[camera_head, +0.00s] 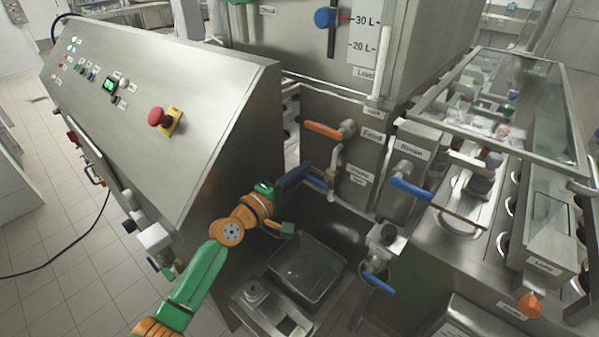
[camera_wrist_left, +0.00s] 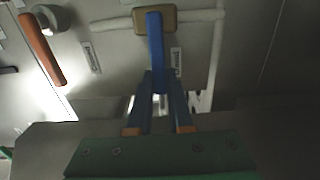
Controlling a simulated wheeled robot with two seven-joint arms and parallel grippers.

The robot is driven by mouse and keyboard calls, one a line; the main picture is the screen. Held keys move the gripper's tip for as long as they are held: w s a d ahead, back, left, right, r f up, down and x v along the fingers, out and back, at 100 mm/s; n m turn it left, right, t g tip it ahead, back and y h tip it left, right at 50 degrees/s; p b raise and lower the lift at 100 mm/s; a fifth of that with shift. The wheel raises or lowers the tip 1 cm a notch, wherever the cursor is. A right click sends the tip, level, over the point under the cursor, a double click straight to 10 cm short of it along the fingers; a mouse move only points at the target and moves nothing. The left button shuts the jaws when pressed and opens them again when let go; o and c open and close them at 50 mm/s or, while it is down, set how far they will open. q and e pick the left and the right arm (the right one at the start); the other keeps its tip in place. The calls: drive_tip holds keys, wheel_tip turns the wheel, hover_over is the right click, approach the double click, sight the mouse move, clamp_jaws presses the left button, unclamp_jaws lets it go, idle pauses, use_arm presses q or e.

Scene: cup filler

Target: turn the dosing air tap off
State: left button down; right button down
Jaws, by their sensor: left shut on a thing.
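The dosing air tap has a blue lever (camera_head: 318,183) on a small brass-coloured body with a thin pale pipe, on the steel cabinet front. A small label stands to its right. My left gripper (camera_head: 303,175) reaches it from the left. In the left wrist view the blue lever (camera_wrist_left: 155,42) runs from the brass body down between the two fingers of my left gripper (camera_wrist_left: 160,88), which are shut on its end. The finger contact is partly dark. My right gripper is not in view.
An orange lever (camera_head: 323,130) sits just above the tap; it also shows in the left wrist view (camera_wrist_left: 42,48). Other blue levers (camera_head: 411,190) stand to the right and below (camera_head: 378,284). A grey bin (camera_head: 306,270) stands below. The sloped control panel (camera_head: 170,75) is at left.

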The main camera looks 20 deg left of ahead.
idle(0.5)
use_arm(q)
drive_tip(key=c, duration=1)
unclamp_jaws()
drive_tip(key=shift+o, duration=0.9)
drive_tip(key=shift+w+d, duration=0.15)
drive_tip(key=v, duration=0.7)
drive_tip(key=shift+b, duration=0.3)
